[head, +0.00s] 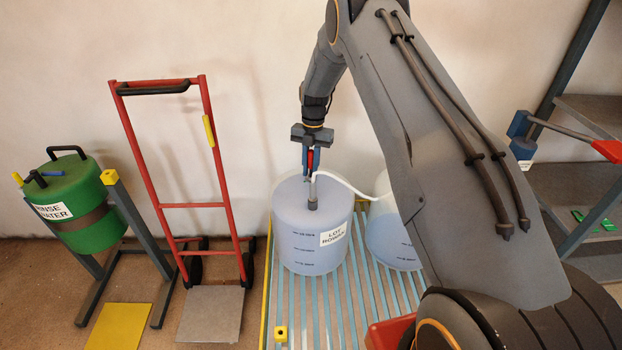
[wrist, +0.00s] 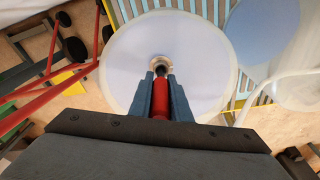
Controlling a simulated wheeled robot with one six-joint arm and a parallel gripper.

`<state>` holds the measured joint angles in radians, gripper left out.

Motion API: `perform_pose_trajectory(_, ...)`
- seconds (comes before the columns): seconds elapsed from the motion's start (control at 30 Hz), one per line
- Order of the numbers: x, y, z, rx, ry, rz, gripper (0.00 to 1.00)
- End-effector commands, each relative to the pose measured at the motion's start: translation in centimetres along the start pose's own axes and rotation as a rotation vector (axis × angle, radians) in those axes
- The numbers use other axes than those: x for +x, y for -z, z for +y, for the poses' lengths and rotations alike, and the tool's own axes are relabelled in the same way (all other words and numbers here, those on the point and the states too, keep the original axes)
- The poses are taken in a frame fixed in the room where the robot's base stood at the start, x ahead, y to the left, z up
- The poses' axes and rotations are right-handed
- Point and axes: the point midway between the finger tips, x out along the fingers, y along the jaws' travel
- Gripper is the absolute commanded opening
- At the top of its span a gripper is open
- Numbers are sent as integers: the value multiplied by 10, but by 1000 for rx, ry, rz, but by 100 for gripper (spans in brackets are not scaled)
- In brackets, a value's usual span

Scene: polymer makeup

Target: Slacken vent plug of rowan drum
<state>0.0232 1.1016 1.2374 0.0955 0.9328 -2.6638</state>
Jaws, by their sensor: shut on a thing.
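The rowan drum (head: 300,240) is a translucent, pale blue-white drum with a "LOT ROWAN" label, upright on a slatted platform. Its round top (wrist: 125,50) fills the middle of the wrist view. My gripper (head: 311,165) is above the drum top, pointing down. Its jaws (wrist: 160,85) are shut on a red-handled tool (wrist: 160,103) with a dark tip. The tip lies over a pale ring fitting (wrist: 161,63) on the drum top; I cannot tell whether it touches. The vent plug itself is hidden or too small to make out.
A dark fitting (head: 313,195) with a white hose (head: 345,183) stands close to the gripper. The hose leads to a second drum (head: 390,240) at right. A red hand truck (head: 208,150) and a green rinse-water drum (head: 88,205) stand at left. Shelving (head: 585,190) is at right.

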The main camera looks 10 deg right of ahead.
Motion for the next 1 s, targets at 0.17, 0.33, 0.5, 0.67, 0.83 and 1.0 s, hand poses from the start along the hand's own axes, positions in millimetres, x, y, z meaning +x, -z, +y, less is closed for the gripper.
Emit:
perform_pose_trajectory(0.17,4,2,-2,1,3,5,27)
perform_pose_trajectory(0.33,2,1,-1,1,2,3,39)
perform_pose_trajectory(0.5,1,1,0,1,1,2,39)
perform_pose_trajectory(0.67,-11,0,0,1,0,0,39)
perform_pose_trajectory(0.83,-39,-1,0,1,0,0,39)
perform_pose_trajectory(1.0,-63,0,0,1,0,1,39)
